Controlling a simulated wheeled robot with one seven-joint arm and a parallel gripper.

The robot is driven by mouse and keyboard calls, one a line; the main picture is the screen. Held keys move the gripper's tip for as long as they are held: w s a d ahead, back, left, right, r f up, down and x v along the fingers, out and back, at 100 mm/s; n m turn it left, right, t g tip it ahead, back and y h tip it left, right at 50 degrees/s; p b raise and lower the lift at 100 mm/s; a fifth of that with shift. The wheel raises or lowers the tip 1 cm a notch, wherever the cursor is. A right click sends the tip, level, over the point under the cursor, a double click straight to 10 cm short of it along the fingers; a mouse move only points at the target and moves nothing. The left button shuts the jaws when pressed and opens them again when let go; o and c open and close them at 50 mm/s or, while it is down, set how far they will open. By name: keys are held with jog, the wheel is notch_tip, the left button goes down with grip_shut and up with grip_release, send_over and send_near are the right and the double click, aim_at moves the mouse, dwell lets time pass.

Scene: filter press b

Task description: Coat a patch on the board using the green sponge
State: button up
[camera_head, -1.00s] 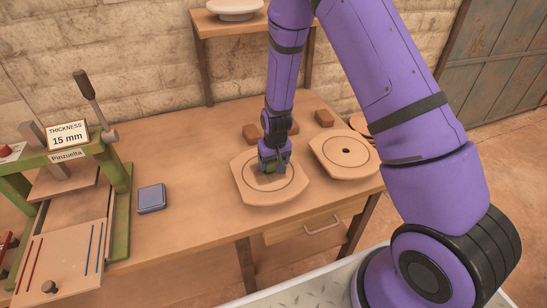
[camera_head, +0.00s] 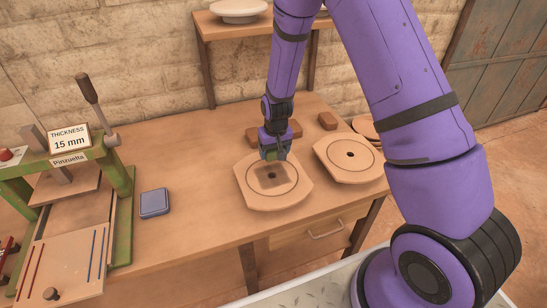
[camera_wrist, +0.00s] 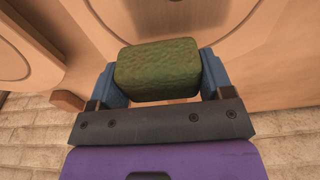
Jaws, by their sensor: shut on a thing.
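My gripper (camera_head: 274,154) is shut on the green sponge (camera_wrist: 157,70), which sits between the blue fingers in the wrist view. In the head view the gripper is over the far edge of the left round-cornered board (camera_head: 258,201). A darker patch (camera_head: 271,177) shows inside that board's circle, around its centre hole. The wrist view shows the board face beyond the sponge. Whether the sponge touches the board is hard to tell.
A second board (camera_head: 350,158) lies to the right. Small brown blocks (camera_head: 327,121) lie behind. A blue-grey block (camera_head: 154,203) lies left, beside the green press (camera_head: 118,200) with its "15 mm" sign.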

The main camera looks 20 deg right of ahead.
jog(key=shift+r, duration=2.2)
